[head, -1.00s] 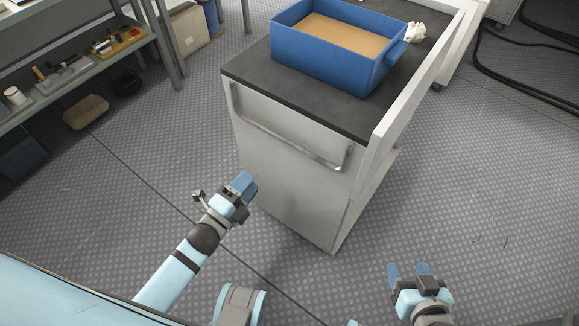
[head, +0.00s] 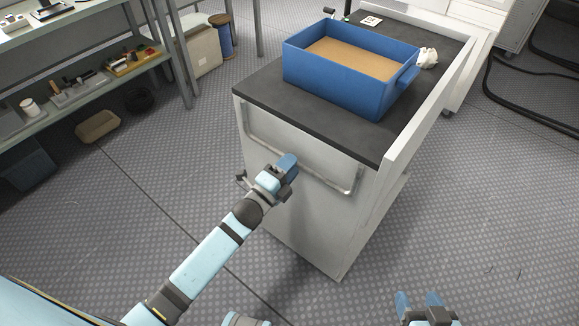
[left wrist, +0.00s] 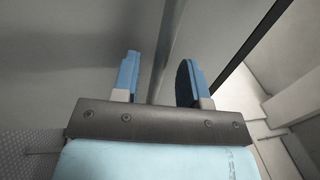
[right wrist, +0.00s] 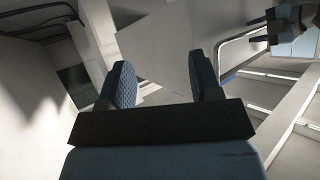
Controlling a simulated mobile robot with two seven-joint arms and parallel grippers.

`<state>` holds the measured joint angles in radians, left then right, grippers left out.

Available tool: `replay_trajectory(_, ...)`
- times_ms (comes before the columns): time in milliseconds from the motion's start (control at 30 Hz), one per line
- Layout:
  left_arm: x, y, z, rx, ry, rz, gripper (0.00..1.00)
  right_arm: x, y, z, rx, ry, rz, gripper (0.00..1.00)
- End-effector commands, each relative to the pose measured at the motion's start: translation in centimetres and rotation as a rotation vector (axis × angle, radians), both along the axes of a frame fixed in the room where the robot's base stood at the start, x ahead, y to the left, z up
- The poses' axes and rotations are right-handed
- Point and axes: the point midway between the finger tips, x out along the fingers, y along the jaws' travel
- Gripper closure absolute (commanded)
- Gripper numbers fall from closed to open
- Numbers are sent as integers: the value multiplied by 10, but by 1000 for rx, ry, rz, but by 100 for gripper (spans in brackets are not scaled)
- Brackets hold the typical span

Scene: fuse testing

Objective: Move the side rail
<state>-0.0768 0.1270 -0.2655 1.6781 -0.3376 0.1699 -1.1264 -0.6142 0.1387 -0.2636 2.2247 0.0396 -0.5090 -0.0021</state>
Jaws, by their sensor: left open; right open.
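The side rail (head: 328,182) is a bent grey metal bar on the near face of a white cart (head: 312,232). My left gripper (head: 288,162) is open close to the rail's middle. In the left wrist view, the rail (left wrist: 166,42) runs between the two open fingers (left wrist: 158,76); I cannot tell whether they touch it. My right gripper (head: 420,300) is open and empty, low in front of the cart. In the right wrist view, its fingers (right wrist: 160,78) are apart, and the rail (right wrist: 238,48) and my left gripper (right wrist: 280,24) show at the upper right.
A blue bin (head: 340,92) with a brown inside stands on the cart's dark top (head: 268,92). A crumpled white thing (head: 428,58) lies beside it. A white raised panel (head: 432,88) edges the cart's right side. Shelves (head: 85,85) stand left.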

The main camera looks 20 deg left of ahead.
Motion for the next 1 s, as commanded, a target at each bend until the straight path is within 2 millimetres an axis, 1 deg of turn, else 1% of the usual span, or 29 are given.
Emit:
replay_trajectory(267, 2, -1, 0, -1, 1, 0, 60, 0, 0, -2, -3, 3, 1, 42)
replay_trajectory(300, 2, -1, 0, -1, 1, 0, 62, 0, 0, -2, -3, 3, 1, 42)
replay_trajectory(467, 2, -1, 0, -1, 1, 0, 99, 0, -1, -3, -3, 5, 1, 42)
replay_trajectory(700, 2, 0, 1, 0, 3, 0, 100, -1, -1, -2, -5, 5, 1, 42)
replay_trajectory(1000, 6, 3, 10, 28, 72, 1, 100, -2, -4, 13, -31, 26, -1, 42)
